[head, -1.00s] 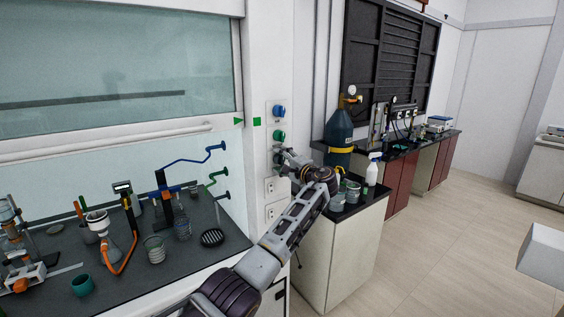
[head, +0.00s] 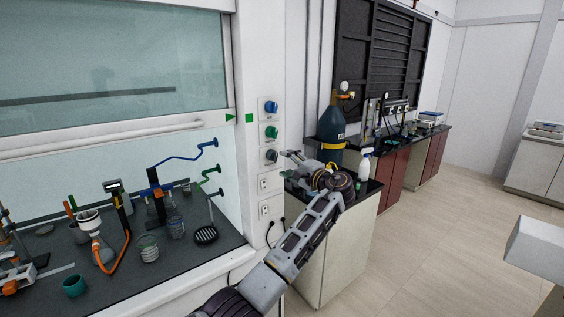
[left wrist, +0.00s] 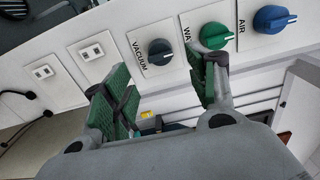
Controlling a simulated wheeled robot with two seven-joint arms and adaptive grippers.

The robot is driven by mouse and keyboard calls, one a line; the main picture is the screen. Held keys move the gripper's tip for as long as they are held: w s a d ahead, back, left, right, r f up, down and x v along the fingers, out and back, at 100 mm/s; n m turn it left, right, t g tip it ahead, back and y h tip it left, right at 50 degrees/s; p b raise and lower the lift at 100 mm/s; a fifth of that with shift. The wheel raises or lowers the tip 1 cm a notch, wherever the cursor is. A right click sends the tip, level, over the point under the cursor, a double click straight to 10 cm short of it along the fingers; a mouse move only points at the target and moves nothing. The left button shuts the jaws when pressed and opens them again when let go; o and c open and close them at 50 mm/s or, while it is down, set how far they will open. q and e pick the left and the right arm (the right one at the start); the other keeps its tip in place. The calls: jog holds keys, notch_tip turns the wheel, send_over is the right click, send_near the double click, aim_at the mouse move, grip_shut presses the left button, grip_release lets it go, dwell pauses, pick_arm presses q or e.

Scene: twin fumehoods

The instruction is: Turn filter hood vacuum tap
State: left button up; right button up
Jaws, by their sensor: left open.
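The vacuum tap is a dark grey knob (head: 271,156) on the fumehood's right post, the lowest of three knobs in the head view. In the left wrist view the knob (left wrist: 160,51) sits on a plate marked VACUUM. My left gripper (head: 284,163) is open just right of the knob in the head view. In the left wrist view its green-padded fingers (left wrist: 160,92) are spread apart with nothing between them, and the knob lies beyond the gap between the tips. I cannot see them touching it. My right gripper is not in view.
A green water knob (head: 271,132) and a blue air knob (head: 270,107) sit above the vacuum tap. Two sockets (head: 264,184) are below it. A side bench with a gas cylinder (head: 332,133) and spray bottle (head: 364,165) stands at right. Glassware fills the hood.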

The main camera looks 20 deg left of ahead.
pick_arm(q)
jog(key=shift+v, duration=1.7)
jog(key=shift+w, duration=0.1)
